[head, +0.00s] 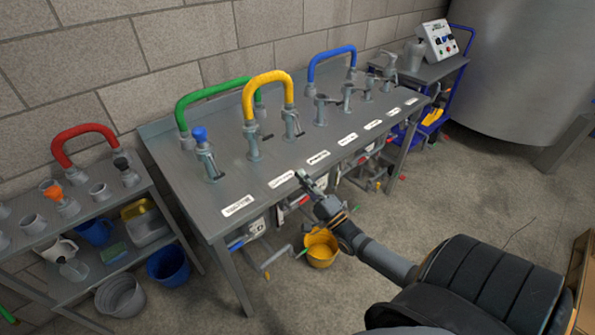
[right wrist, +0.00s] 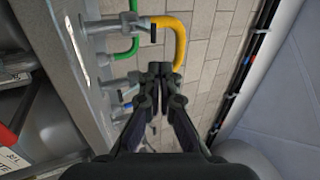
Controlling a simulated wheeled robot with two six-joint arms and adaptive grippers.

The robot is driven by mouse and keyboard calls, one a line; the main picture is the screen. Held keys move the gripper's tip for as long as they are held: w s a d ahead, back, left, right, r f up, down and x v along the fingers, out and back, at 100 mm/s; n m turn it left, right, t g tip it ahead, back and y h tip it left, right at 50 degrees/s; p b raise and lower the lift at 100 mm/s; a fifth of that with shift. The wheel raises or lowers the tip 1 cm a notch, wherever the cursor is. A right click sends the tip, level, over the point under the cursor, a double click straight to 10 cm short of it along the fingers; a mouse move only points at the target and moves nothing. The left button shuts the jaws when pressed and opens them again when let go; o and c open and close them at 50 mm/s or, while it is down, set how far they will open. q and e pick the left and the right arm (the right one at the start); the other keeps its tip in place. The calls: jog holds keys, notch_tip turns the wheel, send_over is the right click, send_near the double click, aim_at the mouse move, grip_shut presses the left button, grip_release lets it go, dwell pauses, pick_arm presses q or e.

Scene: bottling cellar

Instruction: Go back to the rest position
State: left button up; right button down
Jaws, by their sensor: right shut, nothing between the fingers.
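My right gripper (head: 311,182) is shut and empty near the front edge of the grey metal table (head: 225,182), its arm coming in from the lower right. In the right wrist view the shut fingertips (right wrist: 160,70) show in the middle, with a yellow hose (right wrist: 180,45) beyond them. On the table, the yellow hose (head: 268,79) arches between two metal fittings. A green hose (head: 215,91) and a blue hose (head: 332,53) arch at the back. I cannot tell whether the gripper touches the table. My left gripper is not in view.
A shelf unit (head: 105,205) with a red hose (head: 82,130) and several pots stands at the left. A yellow bucket (head: 321,249) is on the floor below the table front. A blue trolley (head: 450,95) and a large tank (head: 530,65) stand at the back right. Floor at the right is open.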

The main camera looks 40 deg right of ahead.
jog(key=s+d+f+n+g+h+p, duration=0.1)
jog(key=s+f+n+g, duration=0.15)
jog(key=f, duration=0.75)
jog(key=s+f+n+g+h+p, duration=0.15)
jog(key=s+f+g, duration=0.25)
jog(key=f, duration=0.5)
jog(key=s+d+f+n+g+h+p, duration=0.1)
jog(key=s+f+n+g+p, duration=0.2)
jog(key=f, duration=0.7)
pick_arm(q)
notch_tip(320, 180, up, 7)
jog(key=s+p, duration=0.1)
jog(key=p, duration=0.1)
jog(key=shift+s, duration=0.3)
pick_arm(e)
jog(key=s+a+f+n+g, duration=0.3)
jog(key=s+f+g, duration=0.1)
jog(key=s, duration=0.6)
jog(key=s+a+f+n+g, duration=0.4)
jog(key=s+f, duration=0.3)
jog(key=s, duration=0.3)
jog(key=s+a+f+n+g+y, duration=0.1)
jog(key=s+a+f+n+g, duration=0.2)
jog(key=s+f, duration=0.3)
jog(key=s+a+g, duration=0.1)
jog(key=s, duration=0.3)
jog(key=shift+s+f+n, duration=0.15)
jog(key=shift+f+n, duration=0.05)
jog(key=shift+n, duration=0.1)
